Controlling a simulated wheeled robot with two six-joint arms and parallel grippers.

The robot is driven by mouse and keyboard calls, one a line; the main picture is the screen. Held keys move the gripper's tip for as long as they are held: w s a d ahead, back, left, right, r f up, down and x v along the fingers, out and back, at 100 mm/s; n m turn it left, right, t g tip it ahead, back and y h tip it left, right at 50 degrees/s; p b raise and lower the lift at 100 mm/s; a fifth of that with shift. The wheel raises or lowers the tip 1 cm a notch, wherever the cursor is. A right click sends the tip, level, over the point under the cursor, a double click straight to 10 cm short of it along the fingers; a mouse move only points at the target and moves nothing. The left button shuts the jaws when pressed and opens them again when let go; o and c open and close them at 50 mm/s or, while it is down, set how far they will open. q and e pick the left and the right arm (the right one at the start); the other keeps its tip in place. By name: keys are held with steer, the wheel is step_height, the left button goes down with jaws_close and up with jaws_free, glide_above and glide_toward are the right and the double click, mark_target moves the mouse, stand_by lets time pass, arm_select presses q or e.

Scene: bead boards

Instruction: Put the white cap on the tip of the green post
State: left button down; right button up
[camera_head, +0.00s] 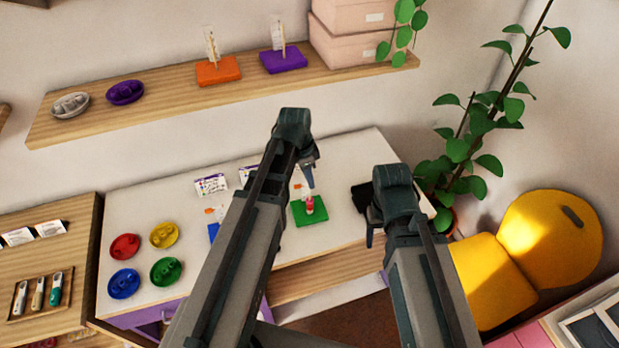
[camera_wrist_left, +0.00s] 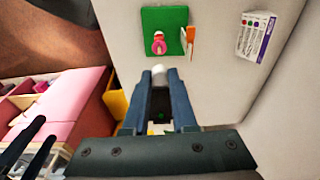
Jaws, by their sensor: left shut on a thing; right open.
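The green board (camera_head: 301,217) lies on the white table. Its post carries a red and pink bead stack (camera_head: 309,204), whose tip points up toward the camera in the left wrist view (camera_wrist_left: 158,43). My left gripper (camera_head: 309,182) is above the board. In the left wrist view its fingers (camera_wrist_left: 160,84) are shut on the white cap (camera_wrist_left: 159,70), held apart from the post, which appears just beyond it. The cap cannot be made out in the head view. My right gripper (camera_head: 377,240) is open over the table's right side, its fingers partly hidden by its arm.
Red (camera_head: 125,246), yellow (camera_head: 164,235), blue (camera_head: 124,284) and green (camera_head: 165,271) bead dishes stand at the table's left. A blue board (camera_head: 213,232) is partly behind my left arm. An orange piece (camera_wrist_left: 190,38) stands by the green board. A black item (camera_head: 361,196) lies nearby.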

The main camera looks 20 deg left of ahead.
arm_select(q)
steer(key=shift+f+b, duration=2.1)
steer(key=shift+f, duration=0.2)
steer(key=shift+f+b, duration=1.05)
steer(key=c, duration=0.6)
jaws_free()
steer(key=shift+c, duration=0.2)
steer(key=shift+r, duration=0.1)
step_height(320, 180, up, 14)
steer(key=s+a+p, duration=0.1)
steer(key=p, duration=1.2)
steer(key=shift+a+f+p, duration=0.2)
steer(key=shift+a+p, duration=0.15)
steer(key=shift+a, duration=0.05)
steer(key=shift+s, duration=0.1)
